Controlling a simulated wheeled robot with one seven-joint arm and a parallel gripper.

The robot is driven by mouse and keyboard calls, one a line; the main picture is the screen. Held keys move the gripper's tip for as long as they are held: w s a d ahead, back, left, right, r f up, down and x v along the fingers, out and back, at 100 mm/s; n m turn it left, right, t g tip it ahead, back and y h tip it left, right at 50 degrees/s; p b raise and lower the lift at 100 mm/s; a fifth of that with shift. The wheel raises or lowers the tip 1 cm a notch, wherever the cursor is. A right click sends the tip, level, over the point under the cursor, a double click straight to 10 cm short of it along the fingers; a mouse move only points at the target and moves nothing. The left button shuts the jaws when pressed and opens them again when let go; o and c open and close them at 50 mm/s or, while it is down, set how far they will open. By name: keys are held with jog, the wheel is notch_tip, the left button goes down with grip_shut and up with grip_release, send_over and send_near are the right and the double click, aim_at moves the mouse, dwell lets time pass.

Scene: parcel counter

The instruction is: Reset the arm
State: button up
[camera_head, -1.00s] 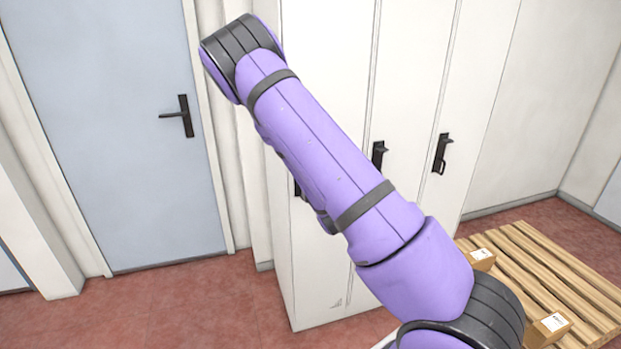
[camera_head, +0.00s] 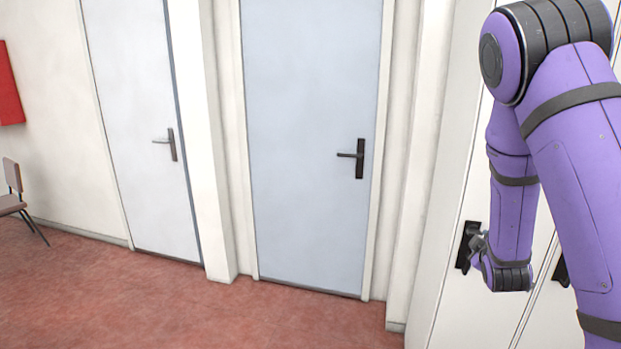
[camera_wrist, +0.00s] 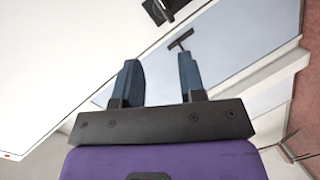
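My purple arm (camera_head: 575,150) fills the right edge of the head view. It bends at a dark-banded joint near the top, and a further link hangs down behind to a dark wrist joint. In the wrist view my gripper (camera_wrist: 157,64) has its two dark blue fingers well apart, with nothing between them. In the head view the gripper is mostly hidden by my wrist, close in the picture to a black locker handle (camera_head: 467,246). I cannot tell whether they touch.
White lockers (camera_head: 455,200) stand behind my arm on the right. A light blue door (camera_head: 310,120) is in the middle, and a paler door (camera_head: 135,100) is left of it. A chair (camera_head: 14,195) and a red wall box (camera_head: 10,85) are far left. The red floor (camera_head: 200,310) in front is clear.

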jog(key=s+a+r+m+g+y, duration=0.2)
jog(key=s+a+r+m, duration=0.15)
jog(key=s+r, duration=0.3)
jog(key=s+a+r+m+g+y, duration=0.3)
jog(key=s+a+r, duration=0.2)
jog(key=r, duration=0.3)
jog(key=s+a+r+m+g, duration=0.1)
jog(key=s+r, duration=0.3)
jog(key=s, duration=0.7)
jog(key=s+a+r+m+g, duration=0.1)
jog(key=s+a+r+g, duration=0.1)
jog(key=s, duration=0.9)
jog(key=shift+s+a+r+g, duration=0.2)
jog(key=shift+a+r+g, duration=0.2)
jog(key=shift+a+r, duration=0.65)
jog(key=shift+a+f+m, duration=0.15)
jog(key=shift+f+m, duration=0.05)
jog(key=shift+m, duration=0.05)
